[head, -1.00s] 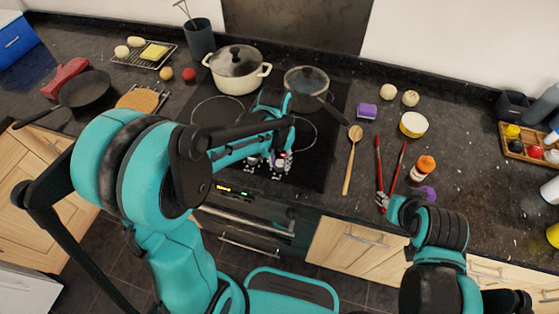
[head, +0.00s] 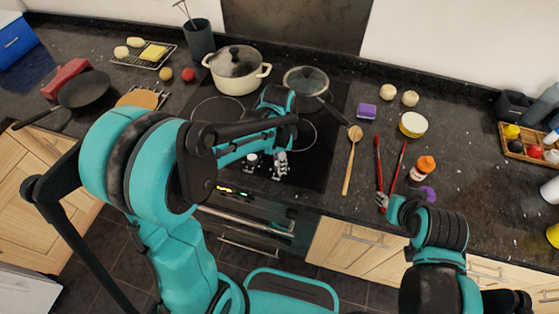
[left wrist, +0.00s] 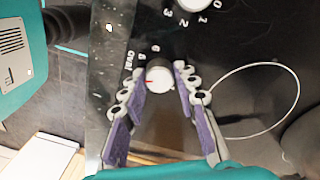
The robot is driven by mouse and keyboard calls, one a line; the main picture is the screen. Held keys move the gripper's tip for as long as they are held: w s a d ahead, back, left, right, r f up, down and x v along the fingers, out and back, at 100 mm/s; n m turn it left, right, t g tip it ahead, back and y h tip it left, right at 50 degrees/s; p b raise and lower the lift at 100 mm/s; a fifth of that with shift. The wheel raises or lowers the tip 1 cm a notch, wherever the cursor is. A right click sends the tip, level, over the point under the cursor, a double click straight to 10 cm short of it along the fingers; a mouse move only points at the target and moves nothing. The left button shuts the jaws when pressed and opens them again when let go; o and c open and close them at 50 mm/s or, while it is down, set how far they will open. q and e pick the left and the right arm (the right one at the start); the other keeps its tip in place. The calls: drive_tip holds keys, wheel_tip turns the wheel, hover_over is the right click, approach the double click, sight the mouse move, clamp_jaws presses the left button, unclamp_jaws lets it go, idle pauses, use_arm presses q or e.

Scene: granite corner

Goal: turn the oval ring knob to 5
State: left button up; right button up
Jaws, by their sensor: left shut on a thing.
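The oval ring knob (left wrist: 160,79) is a round white knob with a red mark at its left edge. The word OVAL and part of a number scale are printed beside it. The red mark points left, and I cannot tell which number it meets. My left gripper (left wrist: 160,75) has its purple-padded fingers on both sides of the knob, shut on it. In the head view my left gripper (head: 266,163) is at the hob's front edge, and the arm hides much there. My right gripper (head: 381,201) is near the counter's front edge; its jaws are too small to read.
A second white knob (left wrist: 193,6) is close by. A cream pot (head: 236,80) and a lidded pan (head: 305,84) stand on the hob behind the gripper. A wooden spoon (head: 352,160) and red-handled tools (head: 379,160) lie to the right.

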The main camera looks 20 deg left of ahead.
use_arm(q)
drive_tip(key=m, duration=0.4)
drive_tip(key=shift+m, duration=1.9)
drive_tip(key=o, duration=1.2)
drive_tip(key=shift+c, duration=0.2)
wheel_tip(320, 180, up, 12)
drive_tip(key=shift+w, duration=0.3)
